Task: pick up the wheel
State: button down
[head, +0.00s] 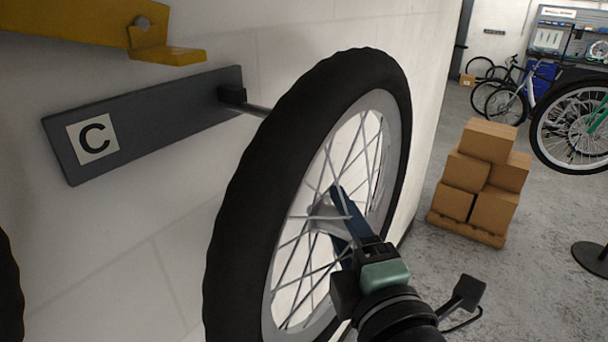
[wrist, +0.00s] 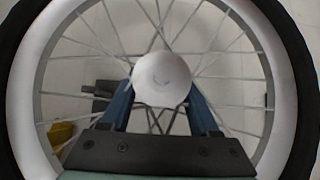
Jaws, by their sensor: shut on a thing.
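The wheel (head: 245,190) has a black knobby tyre, a silver rim and thin spokes. It stands upright by the wall, at the peg (head: 250,107) of a dark wall plate marked C (head: 160,122). My gripper (head: 335,215) reaches in among the spokes, its blue fingers at the hub. In the wrist view the fingers (wrist: 160,100) lie on either side of the round pale hub (wrist: 160,80) and are shut on it. The rim (wrist: 268,60) and spokes surround the gripper there. Whether the peg still bears the wheel is hidden.
A yellow bracket (head: 100,28) juts from the wall at the upper left. Stacked cardboard boxes (head: 480,180) stand on a pallet at the right. A bike wheel (head: 570,125) and a dark round stand base (head: 590,258) are further right. Grey floor is clear between.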

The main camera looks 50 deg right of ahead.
jog(key=shift+s+r+p, duration=0.4)
jog(key=shift+s+p, duration=0.15)
jog(key=shift+p, duration=0.4)
jog(key=shift+s+d+p, duration=0.1)
jog(key=shift+s+p, duration=0.65)
jog(key=shift+p, duration=0.2)
jog(key=shift+s+d+f+p, duration=0.15)
jog(key=shift+s+p, duration=0.55)
jog(key=shift+s, duration=1.15)
